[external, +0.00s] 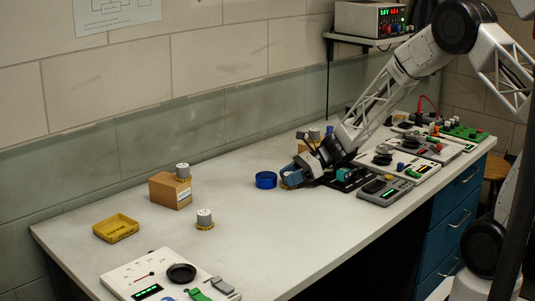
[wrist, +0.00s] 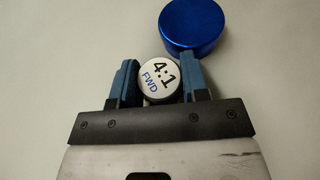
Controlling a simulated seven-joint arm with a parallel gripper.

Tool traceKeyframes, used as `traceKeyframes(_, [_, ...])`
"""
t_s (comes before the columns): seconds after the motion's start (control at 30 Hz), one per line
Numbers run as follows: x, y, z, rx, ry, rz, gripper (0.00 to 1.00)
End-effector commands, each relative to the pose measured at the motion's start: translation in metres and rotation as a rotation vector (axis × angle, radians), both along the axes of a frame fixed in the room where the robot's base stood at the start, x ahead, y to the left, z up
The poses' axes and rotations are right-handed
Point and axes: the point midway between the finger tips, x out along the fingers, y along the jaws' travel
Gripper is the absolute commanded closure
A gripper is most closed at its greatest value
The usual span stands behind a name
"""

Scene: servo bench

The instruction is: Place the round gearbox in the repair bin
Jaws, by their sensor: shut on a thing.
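My gripper (external: 289,180) is low over the middle of the bench. In the wrist view its blue fingers (wrist: 159,72) are shut on a round gearbox (wrist: 158,80) with a white top marked "4:1 FWD". The fingers hide its sides, and I cannot tell whether it touches the bench. A shallow yellow tray (external: 116,228), possibly the repair bin, lies at the left and looks empty; no label is readable. Similar round parts stand on a cardboard box (external: 183,172) and on the bench (external: 204,219).
A blue round object (external: 266,180) stands just beyond the fingers and shows in the wrist view (wrist: 193,27). A white panel (external: 165,278) lies at the front left. Several devices (external: 386,190) fill the right side. The bench between gripper and yellow tray is mostly clear.

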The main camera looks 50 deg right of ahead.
Motion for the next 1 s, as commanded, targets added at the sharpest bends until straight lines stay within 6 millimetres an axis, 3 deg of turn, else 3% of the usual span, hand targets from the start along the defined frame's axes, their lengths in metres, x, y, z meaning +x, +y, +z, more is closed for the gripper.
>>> traceKeyframes(0.37, [0.0004, -0.0001, -0.002, 0.0, 0.0, 0.0, 0.84])
traceKeyframes(0.4, [0.0004, -0.0001, -0.0025, 0.0, -0.001, 0.0, 0.57])
traceKeyframes(0.57, [0.0003, -0.0001, -0.0022, -0.001, -0.001, -0.001, 0.33])
traceKeyframes(1.0, [0.0003, -0.0001, 0.0004, 0.0, -0.002, -0.001, 0.33])
